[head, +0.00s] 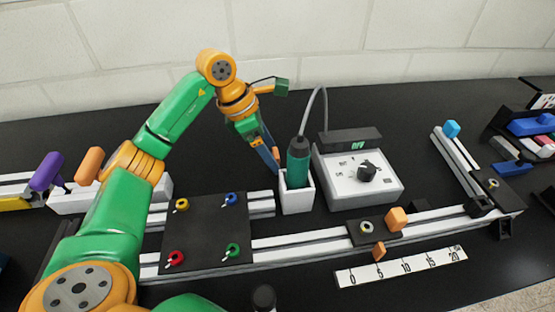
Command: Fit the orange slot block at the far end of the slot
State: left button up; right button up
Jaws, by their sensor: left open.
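An orange block (397,219) sits at the long slotted rail (300,243), against the right side of a small dark plate with a round fitting (366,228). A smaller orange piece (379,252) stands at the rail's front side, above the number scale. I cannot tell from this view how deep either sits in the slot. My left gripper (272,158) is open and points down behind the white holder, well left of both orange pieces. No block shows between its fingers, which are small and partly overlapped in this view. My right gripper is not in view.
A green power screwdriver (298,162) stands in a white holder (297,198) beside a control box (358,175). A dark plate (207,235) with coloured clamps covers the rail's left part. A shorter rail (456,165) with a blue block (451,129) joins at right. A number scale (402,267) lies in front.

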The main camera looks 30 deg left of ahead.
aim_at(273, 153)
pick_arm(q)
jog(key=x, duration=0.3)
jog(key=shift+w+d, duration=0.15)
jog(key=shift+f, duration=0.15)
jog(key=shift+c, duration=0.2)
